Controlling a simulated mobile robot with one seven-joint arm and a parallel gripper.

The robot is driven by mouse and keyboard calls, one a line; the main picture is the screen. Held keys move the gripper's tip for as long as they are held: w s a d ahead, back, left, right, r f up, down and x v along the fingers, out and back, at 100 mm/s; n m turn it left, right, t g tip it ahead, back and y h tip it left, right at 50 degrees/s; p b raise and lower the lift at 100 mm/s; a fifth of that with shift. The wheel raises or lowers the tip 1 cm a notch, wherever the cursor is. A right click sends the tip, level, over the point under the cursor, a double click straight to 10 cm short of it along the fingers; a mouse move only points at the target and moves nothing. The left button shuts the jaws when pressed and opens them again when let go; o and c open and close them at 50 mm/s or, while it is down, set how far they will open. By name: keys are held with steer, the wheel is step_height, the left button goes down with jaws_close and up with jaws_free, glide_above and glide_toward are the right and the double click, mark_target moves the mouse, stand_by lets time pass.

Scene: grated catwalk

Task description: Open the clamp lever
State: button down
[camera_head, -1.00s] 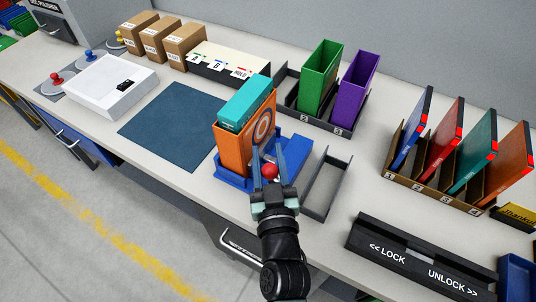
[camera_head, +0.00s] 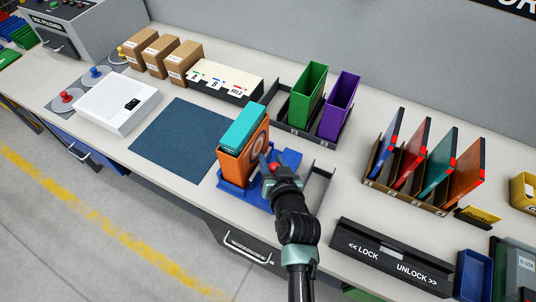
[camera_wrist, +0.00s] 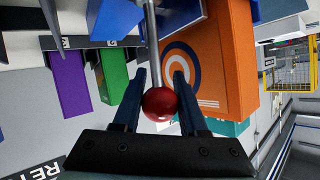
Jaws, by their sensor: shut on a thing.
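The clamp lever is a metal rod (camera_wrist: 152,45) ending in a red ball knob (camera_wrist: 160,104); the knob also shows in the head view (camera_head: 273,167). It belongs to a blue fixture (camera_head: 290,158) holding an orange block (camera_head: 235,166) with a target mark and a teal top. My gripper (camera_wrist: 160,82) is shut on the red knob, one dark finger on each side of it. In the head view my gripper (camera_head: 272,168) hides part of the fixture and the lever's base.
A grey open tray (camera_head: 318,190) sits close to the right of my gripper. A black LOCK/UNLOCK rail (camera_head: 390,258) lies at the front right. Green (camera_head: 308,95) and purple (camera_head: 341,106) bins stand behind. A dark blue mat (camera_head: 178,140) lies clear on the left.

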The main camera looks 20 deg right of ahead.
steer(key=shift+w+d+f+m+g+y, duration=0.3)
steer(key=shift+w+d+m+g+y, duration=0.15)
steer(key=shift+d+g+y, duration=0.2)
steer(key=shift+w+d+f, duration=0.1)
steer(key=shift+d+f, duration=0.05)
steer(key=shift+f, duration=0.45)
steer(key=shift+c, duration=2.3)
jaws_free()
steer(key=shift+w+d, duration=0.1)
steer(key=shift+r, duration=0.1)
steer(key=shift+r, duration=0.1)
steer(key=b+v, duration=0.1)
steer(key=v, duration=1.2)
steer(key=shift+w, duration=0.1)
